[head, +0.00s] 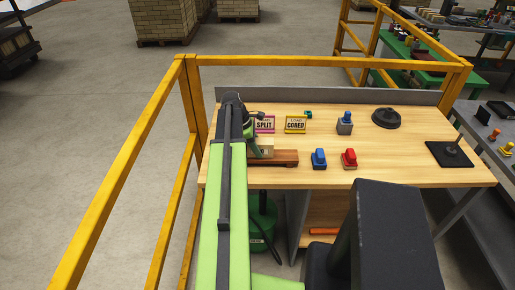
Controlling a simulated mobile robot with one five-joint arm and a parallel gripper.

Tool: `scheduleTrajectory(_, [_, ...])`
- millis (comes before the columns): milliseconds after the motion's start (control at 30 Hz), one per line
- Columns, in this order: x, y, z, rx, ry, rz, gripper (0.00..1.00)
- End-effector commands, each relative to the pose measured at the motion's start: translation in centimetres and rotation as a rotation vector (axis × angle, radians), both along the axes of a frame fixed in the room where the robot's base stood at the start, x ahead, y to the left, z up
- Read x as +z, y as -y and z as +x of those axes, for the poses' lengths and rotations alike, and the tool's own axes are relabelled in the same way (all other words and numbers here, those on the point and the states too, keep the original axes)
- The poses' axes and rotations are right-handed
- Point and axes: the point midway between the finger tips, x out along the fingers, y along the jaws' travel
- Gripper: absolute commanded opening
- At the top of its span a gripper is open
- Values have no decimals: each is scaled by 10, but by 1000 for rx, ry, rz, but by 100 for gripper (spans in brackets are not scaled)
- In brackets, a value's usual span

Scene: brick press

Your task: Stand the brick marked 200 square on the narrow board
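A narrow reddish-brown board (285,159) lies near the front left of the wooden table (400,172). A pale cream block (266,144) shows just right of my arm, at the board's left part. It may be the brick; no 200 mark is legible, and my arm hides its left side. I cannot tell whether it rests on the board or is held above it. My gripper (251,140) is at the block's left side, mostly hidden behind my green arm. Its fingers are too small and covered to tell whether they are open or shut.
Behind the block stand a pink SPLIT sign (264,124) and a yellow CORED sign (296,124). Right of the board are a blue-topped stamp (318,158) and a red one (349,159). A black round dish (387,118) sits farther back. Yellow rails (300,61) border the cell.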

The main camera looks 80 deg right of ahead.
Motion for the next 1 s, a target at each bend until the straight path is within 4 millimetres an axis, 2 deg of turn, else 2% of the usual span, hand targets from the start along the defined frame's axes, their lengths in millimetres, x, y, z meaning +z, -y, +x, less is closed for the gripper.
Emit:
scheduleTrajectory(33, [0,0,0,0,0,0,47])
scheduleTrajectory(200, [0,0,0,0,0,0,66])
scheduleTrajectory(533, [5,0,1,0,0,0,66])
scheduleTrajectory(667, [28,-2,8,1,0,0,66])
scheduleTrajectory(1000, [106,-8,38,2,0,0,66])
